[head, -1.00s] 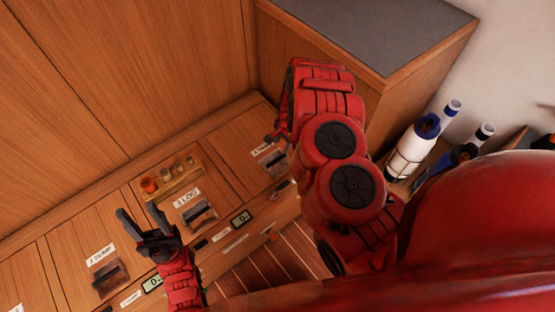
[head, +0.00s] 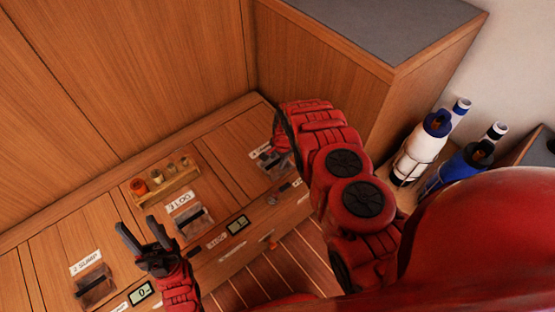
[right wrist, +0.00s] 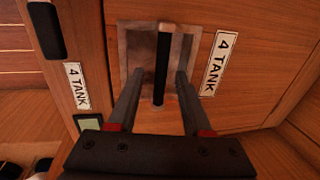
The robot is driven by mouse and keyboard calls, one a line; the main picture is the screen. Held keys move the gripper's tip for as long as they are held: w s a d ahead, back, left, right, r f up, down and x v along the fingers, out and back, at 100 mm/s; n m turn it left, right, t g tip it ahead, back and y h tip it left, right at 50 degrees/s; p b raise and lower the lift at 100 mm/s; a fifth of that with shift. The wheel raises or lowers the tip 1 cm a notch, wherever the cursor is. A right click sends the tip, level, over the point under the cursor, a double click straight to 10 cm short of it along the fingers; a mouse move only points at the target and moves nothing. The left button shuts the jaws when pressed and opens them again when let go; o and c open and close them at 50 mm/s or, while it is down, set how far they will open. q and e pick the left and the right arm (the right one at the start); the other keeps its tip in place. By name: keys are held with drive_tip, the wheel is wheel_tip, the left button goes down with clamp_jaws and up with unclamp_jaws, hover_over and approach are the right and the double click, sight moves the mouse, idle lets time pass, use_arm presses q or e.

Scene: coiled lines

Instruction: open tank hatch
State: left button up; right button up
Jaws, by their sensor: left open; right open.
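The tank hatch (right wrist: 205,122) is a wooden panel labelled 4 TANK, with a dark bar handle (right wrist: 162,65) across a recessed metal cup (right wrist: 134,50). In the head view the recess (head: 268,161) is at the far right end of the bench, partly behind my right arm. My right gripper (right wrist: 160,73) is open, with one finger on each side of the bar and gaps on both sides. How deep the fingertips sit in the recess is unclear. My left gripper (head: 137,226) is open and empty above the bench, between two other recesses.
Other hatches have similar recesses, one in the middle (head: 194,222) and one labelled 2 SUMP (head: 94,287). A small rack (head: 164,186) of jars stands at the back. A tall cabinet (head: 325,85) rises beside my right arm. White (head: 413,155) and blue (head: 462,168) bottles stand at right.

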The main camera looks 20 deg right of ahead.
clamp_jaws()
idle(1.4)
